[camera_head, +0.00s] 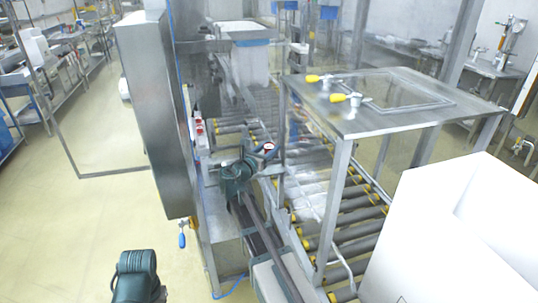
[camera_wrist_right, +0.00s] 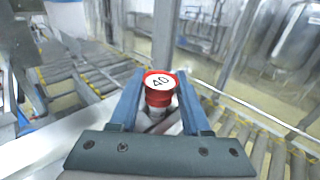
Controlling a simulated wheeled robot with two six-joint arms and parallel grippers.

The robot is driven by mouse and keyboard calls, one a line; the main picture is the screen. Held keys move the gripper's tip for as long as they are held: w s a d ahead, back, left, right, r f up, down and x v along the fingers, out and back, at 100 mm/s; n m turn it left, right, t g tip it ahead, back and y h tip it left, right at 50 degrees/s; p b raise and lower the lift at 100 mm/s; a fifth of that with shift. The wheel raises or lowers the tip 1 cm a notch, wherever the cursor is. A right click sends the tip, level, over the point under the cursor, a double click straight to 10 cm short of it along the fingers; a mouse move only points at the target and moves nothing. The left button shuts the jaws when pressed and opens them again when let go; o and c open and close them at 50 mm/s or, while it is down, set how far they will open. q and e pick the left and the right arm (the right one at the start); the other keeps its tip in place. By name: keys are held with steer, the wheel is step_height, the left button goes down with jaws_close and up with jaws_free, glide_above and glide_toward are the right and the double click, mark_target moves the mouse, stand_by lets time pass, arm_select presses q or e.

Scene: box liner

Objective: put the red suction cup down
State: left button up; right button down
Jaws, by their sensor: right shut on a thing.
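The red suction cup (camera_wrist_right: 159,96) has a round white top with a red rim and the number 40. My right gripper (camera_wrist_right: 158,88) is shut on it, with one blue finger on each side. In the head view the cup (camera_head: 269,146) shows small at the tip of my right gripper (camera_head: 264,151), beside the roller conveyor. It appears held up in the air; its underside is hidden in both views. Part of my left arm shows at the bottom left of the head view, but its gripper does not show.
A roller conveyor (camera_head: 345,232) with yellow roller ends runs beside my right arm. A tall steel cabinet (camera_head: 150,115) is at left. A big white box (camera_head: 430,230) is at right.

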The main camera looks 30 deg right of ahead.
mark_target(267, 150)
steer(key=shift+f+b, duration=0.3)
steer(key=shift+f, duration=0.15)
steer(key=shift+c, duration=1.8)
jaws_free()
steer(key=shift+r, duration=0.1)
steer(key=shift+r+p, duration=0.5)
steer(key=shift+p, duration=0.05)
steer(key=v, duration=0.7)
steer(key=shift+s+a+f, duration=0.15)
steer(key=shift+a, duration=0.15)
